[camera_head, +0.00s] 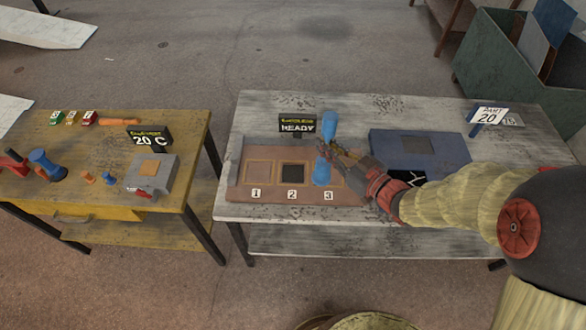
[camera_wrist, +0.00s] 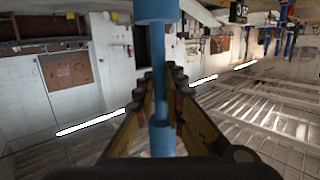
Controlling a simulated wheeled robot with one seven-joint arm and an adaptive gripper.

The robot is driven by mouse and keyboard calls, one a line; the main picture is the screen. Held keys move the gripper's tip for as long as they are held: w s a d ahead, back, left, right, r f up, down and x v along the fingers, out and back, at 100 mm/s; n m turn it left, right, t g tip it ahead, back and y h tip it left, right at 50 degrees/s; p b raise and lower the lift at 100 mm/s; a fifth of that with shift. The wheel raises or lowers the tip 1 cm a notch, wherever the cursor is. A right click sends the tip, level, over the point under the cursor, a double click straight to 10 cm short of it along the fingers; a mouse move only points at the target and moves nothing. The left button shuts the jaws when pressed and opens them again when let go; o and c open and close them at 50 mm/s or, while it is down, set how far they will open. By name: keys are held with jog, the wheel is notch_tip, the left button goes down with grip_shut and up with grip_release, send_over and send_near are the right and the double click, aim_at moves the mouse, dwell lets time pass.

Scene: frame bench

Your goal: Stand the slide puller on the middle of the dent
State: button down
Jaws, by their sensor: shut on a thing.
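The slide puller seems to be the blue tool in my gripper (camera_head: 334,152), with a thick upper end (camera_head: 329,123) and a wide blue lower part (camera_head: 321,173) over square 3 of the brown tray. My gripper is shut on its middle, and the tool is near upright. I cannot tell whether its lower end touches the tray. In the wrist view the blue shaft (camera_wrist: 158,65) runs between the fingers. I cannot make out the dent for sure.
The brown tray (camera_head: 235,190) has squares 1, 2 and 3; a sign (camera_head: 297,124) reads READY. The yellow table (camera_head: 90,215) at left holds blue and red tools, small tabs, and a grey unit (camera_head: 165,165) with a 20 C display. My arm covers the right front of the bench.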

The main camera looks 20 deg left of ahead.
jog(key=shift+s+a+r, duration=0.3)
jog(key=shift+s+a, duration=0.05)
jog(key=shift+s, duration=0.2)
jog(key=shift+s+a+f+n+g+y, duration=0.1)
jog(key=shift+a+n+g+y, duration=0.2)
jog(key=w+a+f+b, duration=0.3)
jog(key=w+a+f, duration=0.5)
jog(key=f, duration=0.5)
jog(key=shift+w+a, duration=0.4)
jog(key=shift+a, duration=0.75)
jog(key=shift+f, duration=0.15)
jog(key=c, duration=2)
grip_release()
jog(key=shift+o, duration=0.6)
